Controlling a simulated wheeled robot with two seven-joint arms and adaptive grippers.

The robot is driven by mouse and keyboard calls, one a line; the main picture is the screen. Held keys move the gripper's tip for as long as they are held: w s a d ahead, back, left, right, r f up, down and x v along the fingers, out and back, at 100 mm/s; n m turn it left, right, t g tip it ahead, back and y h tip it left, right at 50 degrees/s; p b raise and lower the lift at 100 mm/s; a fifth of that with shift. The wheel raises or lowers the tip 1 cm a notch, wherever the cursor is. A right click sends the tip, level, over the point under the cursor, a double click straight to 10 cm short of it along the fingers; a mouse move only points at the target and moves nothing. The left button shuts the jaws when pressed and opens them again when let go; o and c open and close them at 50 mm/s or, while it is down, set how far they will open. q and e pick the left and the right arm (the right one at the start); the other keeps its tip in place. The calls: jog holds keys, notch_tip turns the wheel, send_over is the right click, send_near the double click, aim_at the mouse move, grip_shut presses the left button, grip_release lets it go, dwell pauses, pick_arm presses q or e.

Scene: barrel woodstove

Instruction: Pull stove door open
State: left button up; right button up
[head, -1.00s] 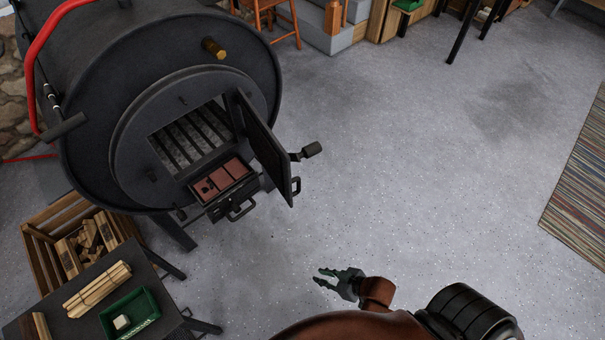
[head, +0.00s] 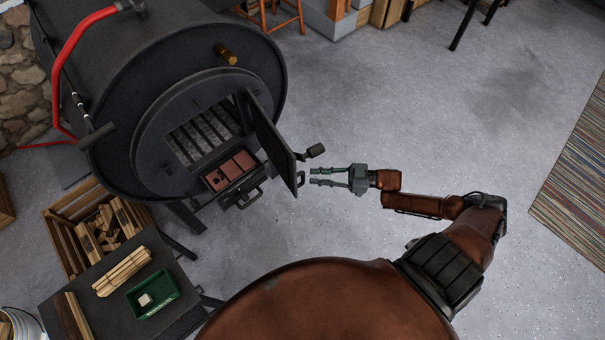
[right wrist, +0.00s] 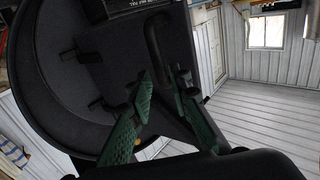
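The black barrel stove (head: 115,75) stands at the upper left with its door (head: 268,135) swung well open, so the grate inside shows. A small loop handle (head: 301,179) is on the door's free edge, below a latch with a dark knob (head: 316,151). My right gripper (head: 312,177) is open and empty just right of the loop handle, its fingers pointing at it. In the right wrist view, the two green fingers are apart (right wrist: 160,82), with the dark loop handle (right wrist: 153,42) just beyond the tips. Contact is not clear. My left gripper is not in view.
An ash drawer (head: 235,178) with its own handle sticks out below the stove opening. A dark table (head: 85,318) with wood sticks and a green tray (head: 152,296) stands at the lower left, beside a wood crate (head: 62,218). The floor to the right is clear up to a striped rug (head: 580,175).

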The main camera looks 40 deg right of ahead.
aim_at(303, 176)
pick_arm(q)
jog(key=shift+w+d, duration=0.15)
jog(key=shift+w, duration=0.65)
pick_arm(e)
jog(key=shift+x, duration=2.7)
jog(key=shift+c, duration=0.4)
grip_shut()
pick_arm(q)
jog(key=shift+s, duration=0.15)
